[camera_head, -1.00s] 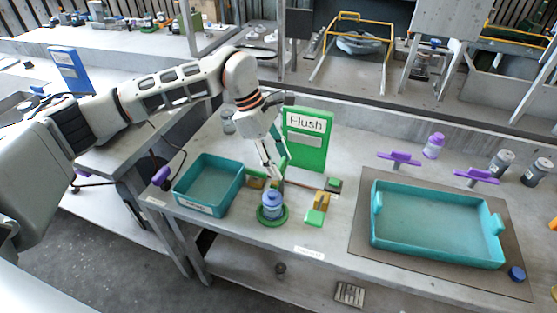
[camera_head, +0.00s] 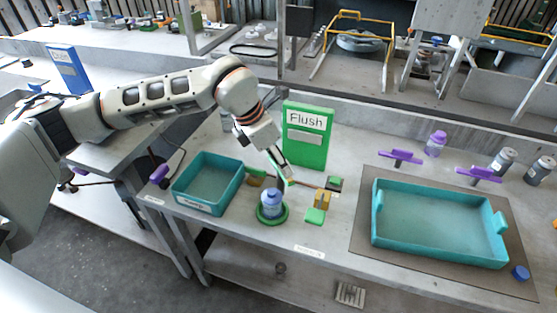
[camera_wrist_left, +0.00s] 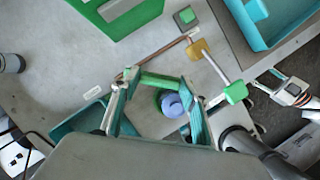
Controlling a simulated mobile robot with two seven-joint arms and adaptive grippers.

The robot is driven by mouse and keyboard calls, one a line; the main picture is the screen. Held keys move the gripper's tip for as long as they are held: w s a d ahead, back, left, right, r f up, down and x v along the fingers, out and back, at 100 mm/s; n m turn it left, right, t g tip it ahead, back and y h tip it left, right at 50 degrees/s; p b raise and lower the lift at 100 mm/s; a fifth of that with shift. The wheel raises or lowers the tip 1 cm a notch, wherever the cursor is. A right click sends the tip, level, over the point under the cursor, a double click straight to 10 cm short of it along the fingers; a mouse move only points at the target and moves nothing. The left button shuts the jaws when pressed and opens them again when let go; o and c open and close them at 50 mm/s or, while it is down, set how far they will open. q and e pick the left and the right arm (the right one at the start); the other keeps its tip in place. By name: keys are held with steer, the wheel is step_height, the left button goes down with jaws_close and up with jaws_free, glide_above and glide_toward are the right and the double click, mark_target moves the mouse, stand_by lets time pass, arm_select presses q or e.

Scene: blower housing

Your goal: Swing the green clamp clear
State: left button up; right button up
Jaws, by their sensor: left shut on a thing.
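My left gripper (camera_head: 289,178) is over the bench, just behind a blue bottle-like part (camera_head: 271,203) standing in a green ring base (camera_head: 272,218). In the left wrist view its two fingers (camera_wrist_left: 158,100) are shut on a green bar (camera_wrist_left: 160,81), which looks like the green clamp. A green pad (camera_head: 315,216) and a yellow block (camera_head: 322,200) are to the right of the ring base. What seems to be my right gripper (camera_wrist_left: 272,86) shows at the right of the wrist view; its fingers are unclear.
A teal bin (camera_head: 190,204) is left of the ring base. A green "Flush" panel (camera_head: 306,150) stands behind. A large teal tray (camera_head: 440,256) lies on a mat at right. Purple handles (camera_head: 400,156) and bottles (camera_head: 502,161) are behind the tray.

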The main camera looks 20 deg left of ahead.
arm_select(q)
steer(key=n+t+y+b, duration=0.1)
steer(key=n, duration=0.3)
steer(key=shift+s+d, duration=0.1)
steer(key=shift+d, duration=0.05)
steer(key=shift+n+y+b, duration=0.3)
steer(key=shift+n+y, duration=0.6)
steer(key=shift+n, duration=1.2)
steer(key=o, duration=1.1)
steer(key=shift+r, duration=0.1)
